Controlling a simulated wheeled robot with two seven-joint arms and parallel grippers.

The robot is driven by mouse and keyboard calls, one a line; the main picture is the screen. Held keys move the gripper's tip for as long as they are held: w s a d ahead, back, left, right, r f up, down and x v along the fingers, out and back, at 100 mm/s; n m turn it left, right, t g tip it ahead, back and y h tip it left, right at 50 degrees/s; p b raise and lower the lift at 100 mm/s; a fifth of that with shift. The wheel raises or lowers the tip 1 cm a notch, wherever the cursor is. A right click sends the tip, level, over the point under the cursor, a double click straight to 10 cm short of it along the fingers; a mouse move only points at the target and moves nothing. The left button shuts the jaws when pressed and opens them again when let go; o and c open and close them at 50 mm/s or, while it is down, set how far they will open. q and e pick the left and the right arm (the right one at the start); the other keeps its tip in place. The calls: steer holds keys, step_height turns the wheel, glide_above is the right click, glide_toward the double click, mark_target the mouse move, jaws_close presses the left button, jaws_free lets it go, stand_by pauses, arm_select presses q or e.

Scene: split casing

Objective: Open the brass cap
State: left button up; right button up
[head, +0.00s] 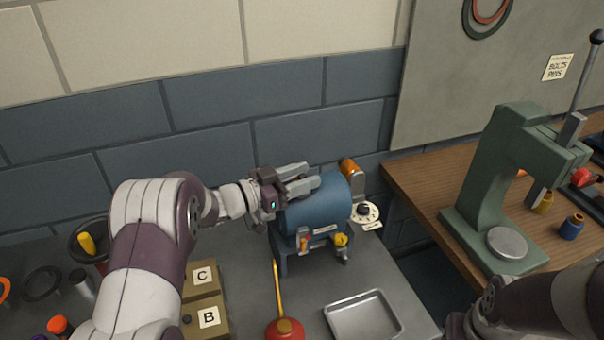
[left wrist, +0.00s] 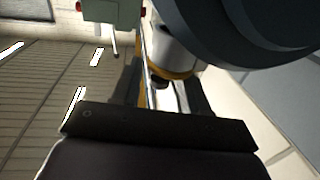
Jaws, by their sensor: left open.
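A blue cylindrical casing (head: 315,208) stands on a dark stand on the grey bench. An orange-brass cap (head: 348,167) shows at its upper right end, beside a grey metal piece (head: 357,186). My left gripper (head: 311,175) is open over the top of the casing, its fingers pointing right toward the cap. In the left wrist view, a pale cylinder with a brass-coloured rim (left wrist: 178,72) lies beyond and between the open fingers, next to the dark round casing (left wrist: 250,35). I cannot tell whether the fingers touch anything. My right gripper is out of view.
A white dial (head: 366,213) sits right of the casing. A red oil can (head: 285,330), a metal tray (head: 363,318) and boxes marked C and B (head: 203,298) stand in front. A green press (head: 486,190) stands on the wooden bench at right, across a gap.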

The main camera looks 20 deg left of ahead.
arm_select(q)
steer(key=shift+w+d, duration=0.1)
steer(key=shift+d, duration=0.05)
